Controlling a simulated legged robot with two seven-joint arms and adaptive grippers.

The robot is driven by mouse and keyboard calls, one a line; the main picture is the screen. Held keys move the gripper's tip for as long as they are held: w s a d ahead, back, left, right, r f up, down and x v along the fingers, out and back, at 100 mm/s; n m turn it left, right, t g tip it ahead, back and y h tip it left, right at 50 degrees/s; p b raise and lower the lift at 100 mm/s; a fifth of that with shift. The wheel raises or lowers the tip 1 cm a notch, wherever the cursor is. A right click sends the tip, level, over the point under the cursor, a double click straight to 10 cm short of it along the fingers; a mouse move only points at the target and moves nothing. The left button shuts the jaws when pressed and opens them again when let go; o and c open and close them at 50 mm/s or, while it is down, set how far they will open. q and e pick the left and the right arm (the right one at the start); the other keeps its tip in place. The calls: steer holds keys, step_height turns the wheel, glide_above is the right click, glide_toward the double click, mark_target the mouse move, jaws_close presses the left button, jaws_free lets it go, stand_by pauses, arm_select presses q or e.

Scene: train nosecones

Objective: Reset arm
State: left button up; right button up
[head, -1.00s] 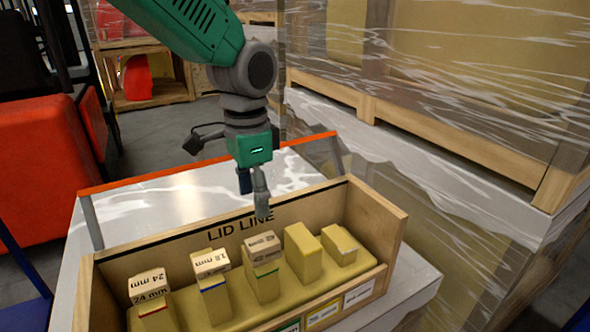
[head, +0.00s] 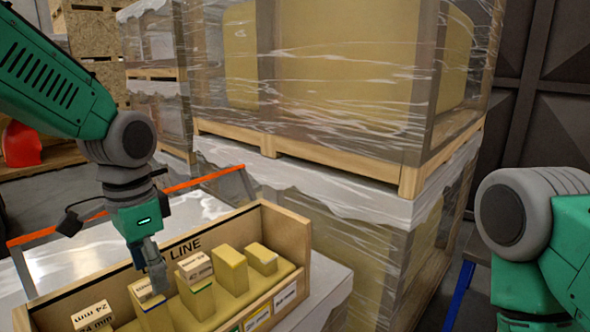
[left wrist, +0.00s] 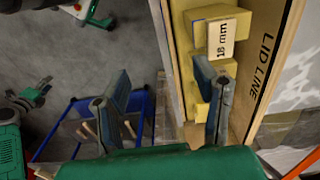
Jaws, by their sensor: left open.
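My left gripper (head: 155,282) hangs down over the wooden box (head: 285,228) marked LID LINE, close to the second block from the left. In the left wrist view my left gripper (left wrist: 165,98) is open, with nothing between its fingers. One finger overlaps the box's row of blocks, near the block labelled 18 mm (left wrist: 221,38); I cannot tell whether it touches. The 24 mm block (head: 92,316) stands at the left end of the row. My right arm (head: 540,235) shows at the right edge; its gripper is out of view.
The box stands on a pale table (head: 330,292) with an orange rail (head: 190,184) along the back. Wrapped pallet crates (head: 330,85) stand close behind and to the right.

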arm_select(q)
steer(key=s+f+n, duration=0.2)
steer(key=s+f, duration=0.2)
steer(key=f, duration=0.8)
steer(key=s+f+n, duration=0.2)
steer(key=s+f, duration=0.3)
steer(key=f, duration=0.6)
steer(key=s+a+f+n, duration=0.25)
steer(key=s+f, duration=0.35)
steer(key=s, duration=0.3)
steer(key=s+a+f+n, duration=0.1)
steer(key=s+a+f, duration=0.2)
steer(key=s+f, duration=0.45)
steer(key=shift+t, duration=0.4)
steer(key=f+b, duration=0.2)
steer(key=b, duration=0.1)
steer(key=f+b, duration=0.2)
steer(key=b, duration=0.1)
steer(key=shift+s+a+f+b, duration=0.1)
steer(key=shift+s+f+b, duration=0.1)
steer(key=shift+f+b, duration=0.15)
arm_select(e)
step_height(320, 180, down, 7)
steer(key=shift+r, duration=0.2)
steer(key=shift+a, duration=0.1)
